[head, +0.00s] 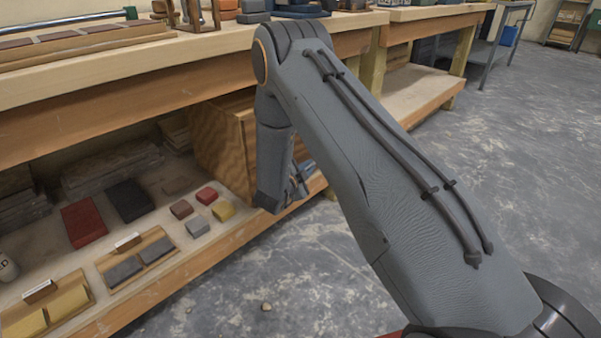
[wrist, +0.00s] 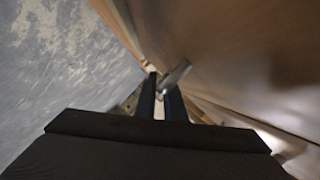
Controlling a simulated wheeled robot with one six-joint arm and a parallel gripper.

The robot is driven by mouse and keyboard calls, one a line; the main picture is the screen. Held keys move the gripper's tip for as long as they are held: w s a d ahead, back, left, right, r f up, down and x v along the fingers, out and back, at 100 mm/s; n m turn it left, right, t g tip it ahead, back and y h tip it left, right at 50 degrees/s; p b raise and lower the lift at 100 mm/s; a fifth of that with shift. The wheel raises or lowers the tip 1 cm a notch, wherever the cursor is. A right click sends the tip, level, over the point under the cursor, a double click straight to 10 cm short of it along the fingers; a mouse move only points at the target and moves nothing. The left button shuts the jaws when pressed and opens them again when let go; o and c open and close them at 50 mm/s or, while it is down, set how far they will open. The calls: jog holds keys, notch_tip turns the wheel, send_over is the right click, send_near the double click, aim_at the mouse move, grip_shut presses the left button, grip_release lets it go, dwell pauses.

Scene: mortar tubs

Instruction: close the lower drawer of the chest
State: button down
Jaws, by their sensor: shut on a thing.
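The wooden chest (head: 222,145) stands on the low shelf under the workbench. My arm covers most of its front in the head view, so how far the lower drawer is out cannot be told there. In the wrist view a wooden face (wrist: 240,45) fills the upper right, with a pale metal bar handle (wrist: 177,74) in front of it. My gripper (wrist: 160,90) has its two dark fingers at this handle and is shut on it. In the head view my gripper (head: 300,182) is beside the chest's front, partly hidden by my arm.
The low shelf (head: 215,240) carries red, black, grey and yellow blocks left of the chest. The workbench top (head: 110,70) overhangs the chest. The concrete floor (head: 270,270) is mostly clear in front of the shelf.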

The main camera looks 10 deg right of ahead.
jog(key=c, duration=2.1)
grip_release()
jog(key=shift+w+a, duration=0.15)
jog(key=shift+w, duration=0.1)
jog(key=p+v, duration=0.2)
jog(key=v, duration=0.6)
jog(key=shift+p, duration=0.35)
